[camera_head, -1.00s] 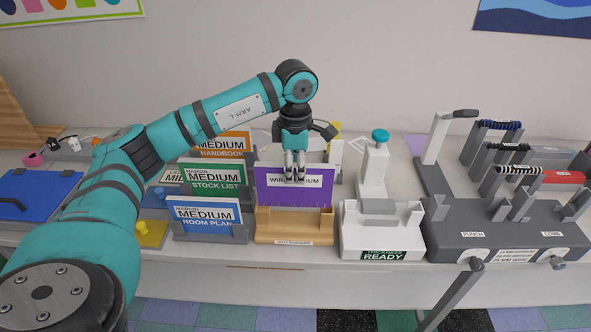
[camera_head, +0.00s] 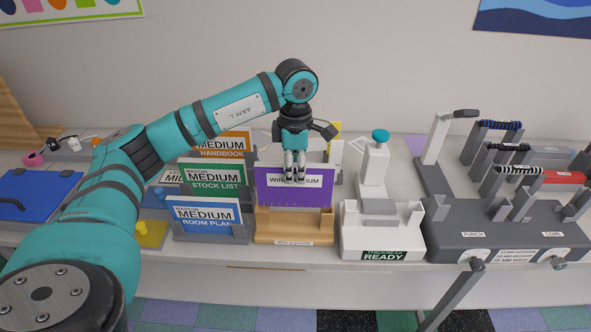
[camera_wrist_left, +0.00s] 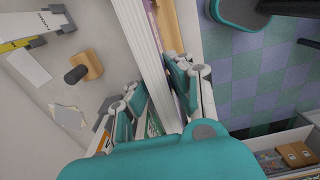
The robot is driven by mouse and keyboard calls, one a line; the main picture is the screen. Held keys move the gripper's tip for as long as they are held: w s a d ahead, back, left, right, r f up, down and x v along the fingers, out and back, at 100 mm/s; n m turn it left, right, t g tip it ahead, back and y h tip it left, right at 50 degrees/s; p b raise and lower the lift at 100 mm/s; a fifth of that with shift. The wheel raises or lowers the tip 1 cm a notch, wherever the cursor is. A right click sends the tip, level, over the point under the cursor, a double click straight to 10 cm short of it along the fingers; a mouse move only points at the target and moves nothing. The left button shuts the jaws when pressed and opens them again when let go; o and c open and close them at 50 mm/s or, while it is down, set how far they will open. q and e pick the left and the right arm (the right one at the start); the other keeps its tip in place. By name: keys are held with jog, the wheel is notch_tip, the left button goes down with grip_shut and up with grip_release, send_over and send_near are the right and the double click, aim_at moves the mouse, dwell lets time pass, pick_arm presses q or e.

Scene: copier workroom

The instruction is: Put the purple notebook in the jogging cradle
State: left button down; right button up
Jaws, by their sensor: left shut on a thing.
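The purple notebook (camera_head: 312,194) stands upright with its purple cover and white label strip facing my head camera. Its lower edge is at the tan wooden jogging cradle (camera_head: 265,228); I cannot tell whether it rests on the cradle's floor. My left gripper (camera_head: 295,178) comes from above and is shut on the notebook's top edge, over the label. In the left wrist view the notebook's edge shows as a pale ribbed band (camera_wrist_left: 148,65) between the fingers. My right gripper is not in view.
Left of the cradle stand upright booklets in grey holders, such as the blue room plan (camera_head: 205,214) and green stock list (camera_head: 212,178). A white thickness gauge (camera_head: 382,228) stands close on the right, with a grey punch and comb machine (camera_head: 500,235) beyond it.

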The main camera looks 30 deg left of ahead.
aim_at(296, 205)
pick_arm(q)
jog(key=shift+f+b, duration=0.9)
jog(key=shift+f, duration=0.3)
jog(key=shift+f+b, duration=2.05)
jog(key=shift+f, duration=0.75)
jog(key=c, duration=1.1)
grip_release()
jog(key=shift+c, duration=0.2)
jog(key=shift+r, duration=0.1)
notch_tip(296, 205, up, 12)
jog(key=shift+f, duration=0.1)
